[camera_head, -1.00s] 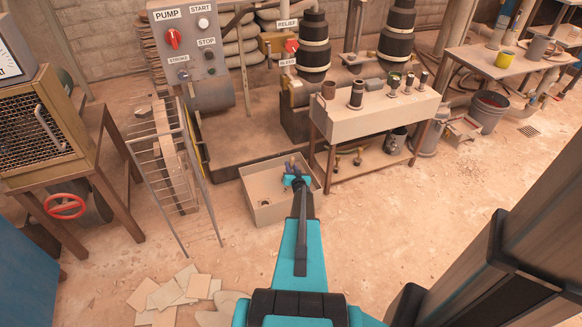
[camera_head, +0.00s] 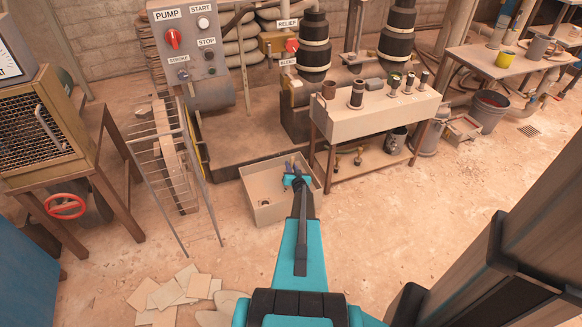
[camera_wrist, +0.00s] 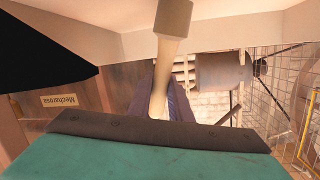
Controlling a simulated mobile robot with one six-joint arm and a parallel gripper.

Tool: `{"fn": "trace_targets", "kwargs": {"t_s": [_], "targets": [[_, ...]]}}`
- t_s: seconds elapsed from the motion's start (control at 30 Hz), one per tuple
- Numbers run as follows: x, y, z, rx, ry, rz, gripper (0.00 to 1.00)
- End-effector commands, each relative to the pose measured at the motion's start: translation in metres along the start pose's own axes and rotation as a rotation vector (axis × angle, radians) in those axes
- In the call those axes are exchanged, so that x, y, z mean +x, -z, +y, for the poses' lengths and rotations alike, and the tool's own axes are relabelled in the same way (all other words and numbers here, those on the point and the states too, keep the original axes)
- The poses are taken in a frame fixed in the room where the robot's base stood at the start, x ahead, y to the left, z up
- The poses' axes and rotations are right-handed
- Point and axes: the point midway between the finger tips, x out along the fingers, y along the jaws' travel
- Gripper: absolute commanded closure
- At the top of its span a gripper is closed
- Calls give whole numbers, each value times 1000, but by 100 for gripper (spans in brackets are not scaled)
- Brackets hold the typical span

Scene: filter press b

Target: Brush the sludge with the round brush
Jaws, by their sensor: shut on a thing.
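My gripper (camera_head: 291,168) is over the back right part of a cream open box on the floor (camera_head: 262,217). In the wrist view, my gripper (camera_wrist: 160,103) is shut on a pale handle (camera_wrist: 168,50), which widens to a blunt beige end at the top edge. It looks like the round brush, but no bristles show. A small brown patch (camera_head: 264,203) lies on the box's floor; I cannot tell whether it is the sludge. Cream walls fill the top of the wrist view.
A cream bench (camera_head: 372,113) with several dark fittings stands right of the box. A wire rack (camera_head: 174,170) stands to its left, and the pump panel (camera_head: 188,42) behind. Loose tiles (camera_head: 175,290) lie on the floor at front left.

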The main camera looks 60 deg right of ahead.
Motion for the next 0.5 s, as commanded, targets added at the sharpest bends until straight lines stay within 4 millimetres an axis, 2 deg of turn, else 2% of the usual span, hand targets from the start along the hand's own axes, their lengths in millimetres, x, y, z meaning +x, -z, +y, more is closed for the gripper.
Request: {"fn": "trace_targets", "kwargs": {"t_s": [0.03, 0.5], "targets": [[7, 10, -7, 4, 17, 21, 100], [-22, 5, 0, 2, 11, 15, 100]]}}
